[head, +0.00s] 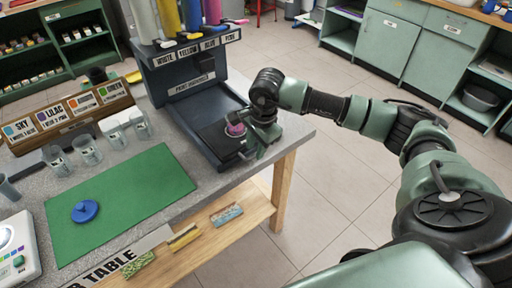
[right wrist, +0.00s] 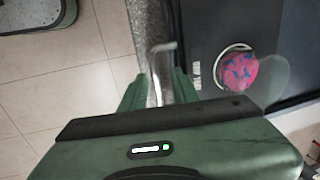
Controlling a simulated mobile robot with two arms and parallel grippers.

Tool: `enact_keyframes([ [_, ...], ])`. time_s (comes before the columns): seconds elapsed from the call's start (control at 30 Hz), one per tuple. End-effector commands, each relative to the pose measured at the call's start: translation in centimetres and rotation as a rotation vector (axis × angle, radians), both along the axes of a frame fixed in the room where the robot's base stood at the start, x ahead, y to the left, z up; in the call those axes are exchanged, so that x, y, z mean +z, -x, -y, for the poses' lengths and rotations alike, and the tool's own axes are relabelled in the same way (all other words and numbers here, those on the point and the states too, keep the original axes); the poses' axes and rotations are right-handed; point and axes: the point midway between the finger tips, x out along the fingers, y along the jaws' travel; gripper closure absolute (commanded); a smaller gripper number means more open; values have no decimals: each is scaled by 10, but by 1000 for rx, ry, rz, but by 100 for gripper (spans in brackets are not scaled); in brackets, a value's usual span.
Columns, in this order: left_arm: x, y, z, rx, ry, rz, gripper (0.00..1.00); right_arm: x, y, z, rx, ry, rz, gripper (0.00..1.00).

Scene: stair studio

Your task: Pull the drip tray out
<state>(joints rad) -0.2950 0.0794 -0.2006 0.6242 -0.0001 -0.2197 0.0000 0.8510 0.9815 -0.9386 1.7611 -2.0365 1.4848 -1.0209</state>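The drip tray (head: 218,137) is a dark, flat tray at the foot of the dark blue-grey paint dispenser (head: 188,82), on the table's right side. A clear cup with pink and blue contents (head: 235,129) stands on it; the cup also shows in the right wrist view (right wrist: 240,80). My right gripper (head: 250,150) is at the tray's front right corner. In the right wrist view, a pale grey bar, seemingly the tray's handle (right wrist: 160,70), stands between the fingertips (right wrist: 160,88). Whether they press on it is unclear. My left gripper is not in view.
A green mat (head: 130,205) with a blue lid (head: 85,210) lies left of the dispenser. Clear cups (head: 88,150) and a wooden rack of colour cards (head: 70,115) stand behind it. The tabletop ends just right of the tray; open tiled floor (head: 330,170) lies beyond.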

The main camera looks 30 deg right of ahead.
Motion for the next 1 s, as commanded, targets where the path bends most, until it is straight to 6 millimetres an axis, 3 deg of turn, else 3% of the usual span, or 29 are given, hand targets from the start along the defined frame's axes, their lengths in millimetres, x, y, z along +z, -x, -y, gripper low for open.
enact_keyframes([
  [0.27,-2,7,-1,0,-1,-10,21,4,1,0,1,-1,-1,69],
  [0.7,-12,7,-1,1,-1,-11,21,69,13,2,0,1,2,69],
  [1.0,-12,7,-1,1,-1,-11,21,77,15,1,0,0,0,69],
])
